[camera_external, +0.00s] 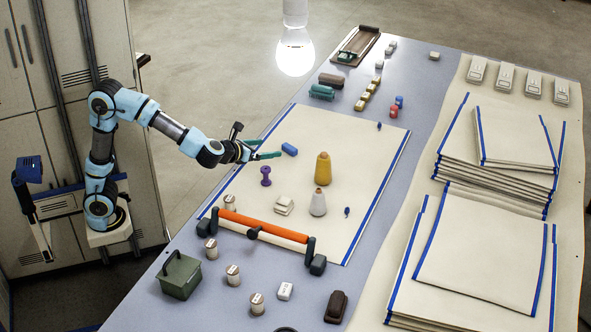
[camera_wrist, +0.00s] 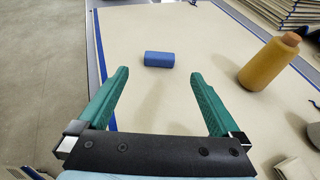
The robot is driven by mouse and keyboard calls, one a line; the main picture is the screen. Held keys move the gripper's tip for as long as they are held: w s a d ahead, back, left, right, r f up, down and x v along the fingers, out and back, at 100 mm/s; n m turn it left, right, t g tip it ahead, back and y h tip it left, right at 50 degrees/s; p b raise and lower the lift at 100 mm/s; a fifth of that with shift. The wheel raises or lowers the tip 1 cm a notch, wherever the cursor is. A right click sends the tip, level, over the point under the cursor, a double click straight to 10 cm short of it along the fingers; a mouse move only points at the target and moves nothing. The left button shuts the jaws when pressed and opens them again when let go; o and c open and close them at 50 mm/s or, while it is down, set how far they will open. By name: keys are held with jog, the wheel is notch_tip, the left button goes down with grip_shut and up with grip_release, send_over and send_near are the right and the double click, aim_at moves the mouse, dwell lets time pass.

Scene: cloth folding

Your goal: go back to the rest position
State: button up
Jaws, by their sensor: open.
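My gripper (camera_external: 268,150) is held above the left edge of a cream cloth (camera_external: 370,140) with blue borders. Its two green fingers are wide apart in the wrist view (camera_wrist: 160,95), with nothing between them. A blue block (camera_external: 289,149) lies on the cloth just past the fingertips. The block also shows in the wrist view (camera_wrist: 159,59), ahead of the open fingers and apart from them.
A green box (camera_external: 180,275) is at front left. Folded cloth stacks (camera_external: 480,250) lie right. A lit bulb (camera_external: 295,55) hangs above.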

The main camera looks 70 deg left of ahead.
dwell(0.3)
jog(key=s+a+f+n+g+y+p, duration=0.1)
jog(key=s+a+f+n+g+p, duration=0.15)
jog(key=a+n, duration=0.35)
jog(key=s+a+f+n+g+y+p, duration=0.1)
jog(key=s+a+f+n+g+p, duration=0.2)
jog(key=a, duration=0.6)
jog(key=s+d+f+n+g+h+b, duration=0.2)
jog(key=s+f+n+g+h, duration=0.15)
jog(key=s+f+n, duration=0.65)
jog(key=s+d+f+n+g+h+b, duration=0.2)
jog(key=s+d+f+n+h, duration=0.15)
jog(key=s+f+n, duration=0.65)
notch_tip(320, 180, up, 40)
jog(key=a+n+p, duration=0.1)
jog(key=p, duration=3.7)
jog(key=shift+s+f, duration=0.15)
jog(key=shift+s, duration=0.05)
